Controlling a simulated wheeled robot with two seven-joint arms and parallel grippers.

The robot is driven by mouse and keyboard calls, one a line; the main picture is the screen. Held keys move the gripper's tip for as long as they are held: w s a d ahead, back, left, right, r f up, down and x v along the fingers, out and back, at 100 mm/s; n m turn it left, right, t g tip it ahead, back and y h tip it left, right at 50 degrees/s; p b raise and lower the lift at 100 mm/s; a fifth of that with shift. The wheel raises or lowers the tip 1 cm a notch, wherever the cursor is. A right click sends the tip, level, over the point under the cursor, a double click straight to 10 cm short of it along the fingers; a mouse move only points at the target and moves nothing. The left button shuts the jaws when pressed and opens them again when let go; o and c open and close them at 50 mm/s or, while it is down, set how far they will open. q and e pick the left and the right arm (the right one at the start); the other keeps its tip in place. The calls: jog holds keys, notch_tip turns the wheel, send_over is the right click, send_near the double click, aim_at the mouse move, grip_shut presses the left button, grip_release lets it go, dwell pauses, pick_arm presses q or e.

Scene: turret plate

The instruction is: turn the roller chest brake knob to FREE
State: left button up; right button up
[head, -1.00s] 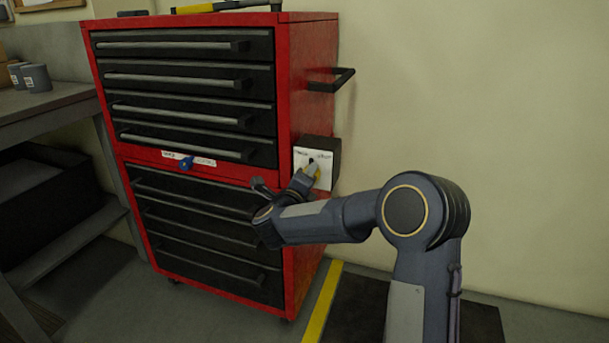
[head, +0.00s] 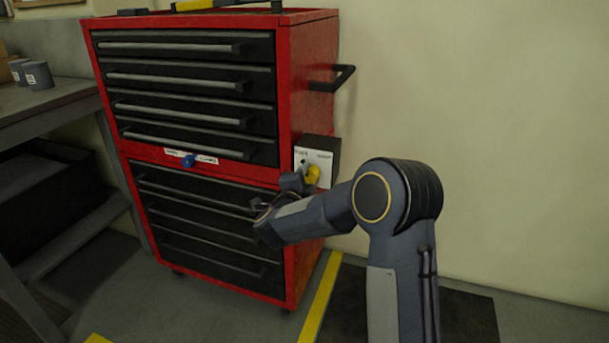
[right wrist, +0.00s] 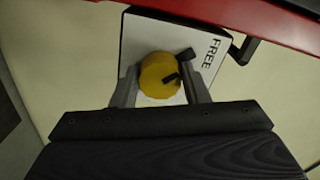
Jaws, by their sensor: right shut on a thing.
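The red roller chest (head: 308,100) stands against the wall. A white-faced box (head: 327,158) is on its right side and bears the yellow brake knob (head: 313,175). In the right wrist view the round yellow knob (right wrist: 158,78) sits on a white plate (right wrist: 140,38) with the word FREE (right wrist: 210,53) along its right side. A black pointer on the knob slants up and right, toward the FREE side. My right gripper (right wrist: 161,82) is shut on the knob, one finger on each side. My left gripper is not in view.
A blue knob (head: 188,160) with labels is on the chest front. A black side handle (head: 332,78) juts out above the box. A workbench (head: 50,105) stands at left. Yellow floor tape (head: 320,300) runs beside the chest, and a dark mat (head: 465,315) lies at right.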

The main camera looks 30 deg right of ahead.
jog(key=shift+d+r, duration=0.2)
jog(key=shift+r, duration=0.1)
jog(key=o, duration=1)
jog(key=shift+s, duration=0.15)
jog(key=shift+a+f, duration=0.1)
jog(key=shift+s+a, duration=0.1)
jog(key=shift+a, duration=0.1)
jog(key=v, duration=0.7)
jog(key=shift+s+a+p, duration=0.1)
jog(key=shift+a+p, duration=0.05)
jog(key=shift+p, duration=0.25)
